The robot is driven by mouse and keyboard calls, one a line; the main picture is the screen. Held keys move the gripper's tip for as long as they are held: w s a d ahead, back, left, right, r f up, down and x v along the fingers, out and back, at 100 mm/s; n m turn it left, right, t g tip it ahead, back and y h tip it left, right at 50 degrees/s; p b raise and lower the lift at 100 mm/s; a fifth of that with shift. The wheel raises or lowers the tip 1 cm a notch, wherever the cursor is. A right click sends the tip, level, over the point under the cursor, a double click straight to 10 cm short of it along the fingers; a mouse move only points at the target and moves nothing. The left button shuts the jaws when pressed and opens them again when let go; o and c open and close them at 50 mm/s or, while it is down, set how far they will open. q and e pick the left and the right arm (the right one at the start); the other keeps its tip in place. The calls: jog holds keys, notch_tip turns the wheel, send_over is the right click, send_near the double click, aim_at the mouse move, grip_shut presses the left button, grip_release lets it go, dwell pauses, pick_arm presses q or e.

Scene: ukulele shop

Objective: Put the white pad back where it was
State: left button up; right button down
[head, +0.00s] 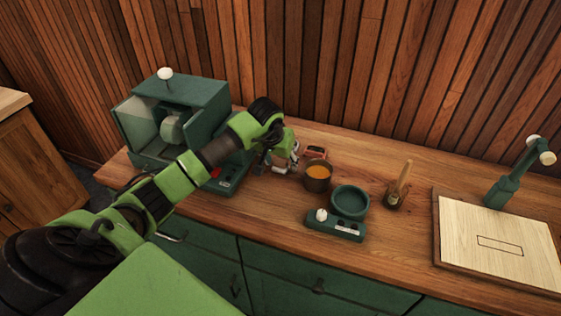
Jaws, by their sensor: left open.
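My left gripper (287,158) is open above the wooden counter, its arm reaching in from the left. It is beside the copper-brown pot (317,177) of orange contents and to the right of the green machine. A small whitish patch (280,168) shows at the gripper's fingers; I cannot tell whether it is the white pad or part of the gripper. No other thing is clearly a white pad. My arm and gripper hide part of the counter there. My right gripper is not in view.
A green machine (188,96) stands at the left and a small red-and-dark object (315,152) behind the pot. A green warmer (349,203), a brush in a holder (398,188), a pale board with a rectangle outline (484,222) and a green lamp (515,176) stand rightward.

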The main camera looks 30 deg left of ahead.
pick_arm(q)
jog(key=shift+r, duration=0.4)
jog(key=b+v, duration=0.2)
jog(key=v, duration=0.9)
jog(key=shift+s+r, duration=0.2)
jog(key=shift+r, duration=0.05)
